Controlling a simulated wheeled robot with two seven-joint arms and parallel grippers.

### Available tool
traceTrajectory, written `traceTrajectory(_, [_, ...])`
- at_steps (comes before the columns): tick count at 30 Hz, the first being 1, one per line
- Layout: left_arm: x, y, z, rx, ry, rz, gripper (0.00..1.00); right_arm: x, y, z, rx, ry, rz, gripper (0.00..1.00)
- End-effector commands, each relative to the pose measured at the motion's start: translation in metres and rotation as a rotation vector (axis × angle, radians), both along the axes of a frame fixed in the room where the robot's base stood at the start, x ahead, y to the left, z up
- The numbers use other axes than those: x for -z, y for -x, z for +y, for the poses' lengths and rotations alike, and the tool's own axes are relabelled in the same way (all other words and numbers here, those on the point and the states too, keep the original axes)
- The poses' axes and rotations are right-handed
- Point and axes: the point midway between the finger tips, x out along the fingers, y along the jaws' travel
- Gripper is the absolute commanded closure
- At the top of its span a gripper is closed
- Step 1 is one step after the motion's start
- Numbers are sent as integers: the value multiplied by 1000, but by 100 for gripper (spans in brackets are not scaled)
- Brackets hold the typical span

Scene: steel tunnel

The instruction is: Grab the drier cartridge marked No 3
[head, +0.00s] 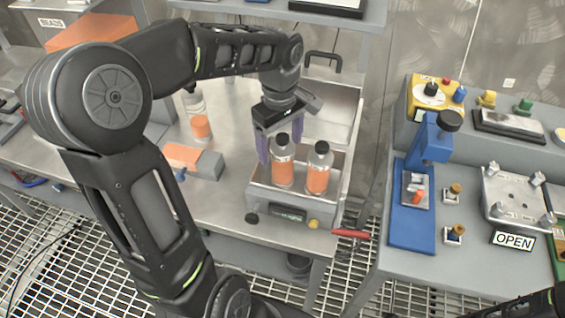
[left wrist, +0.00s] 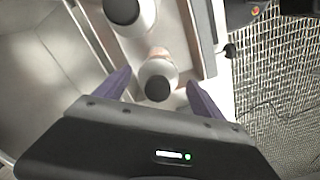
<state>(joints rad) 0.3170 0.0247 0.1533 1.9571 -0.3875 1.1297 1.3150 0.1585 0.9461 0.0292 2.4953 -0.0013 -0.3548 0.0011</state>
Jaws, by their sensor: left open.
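Two drier cartridges, grey with orange bands and black caps, stand upright side by side in a grey open-topped box (head: 258,195): a left one (head: 283,170) and a right one (head: 318,174). I cannot read a number on either. My left gripper (head: 280,149) points down, open, its purple fingers at the left cartridge's upper part. In the left wrist view a black-capped cartridge (left wrist: 158,82) lies between the open fingers (left wrist: 160,90), with a gap on both sides. Another cap (left wrist: 122,8) shows at the top edge. My right gripper is not in view.
A red handle (head: 350,233) sticks out by the box's right front. An orange-banded container (head: 201,128) and an orange-and-grey block (head: 190,160) sit left of the box. A right bench holds a blue press (head: 412,225) and an OPEN sign (head: 513,241). A gap separates the benches.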

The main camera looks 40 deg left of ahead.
Motion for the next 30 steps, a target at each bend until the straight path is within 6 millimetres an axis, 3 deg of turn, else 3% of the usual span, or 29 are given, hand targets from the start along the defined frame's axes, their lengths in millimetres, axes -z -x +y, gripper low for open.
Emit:
traceTrajectory(12, [48, -2, -3, 0, 0, 4, 21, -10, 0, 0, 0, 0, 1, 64])
traceTrajectory(30, [51, -3, -3, 0, 0, 1, 21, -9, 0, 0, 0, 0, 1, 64])
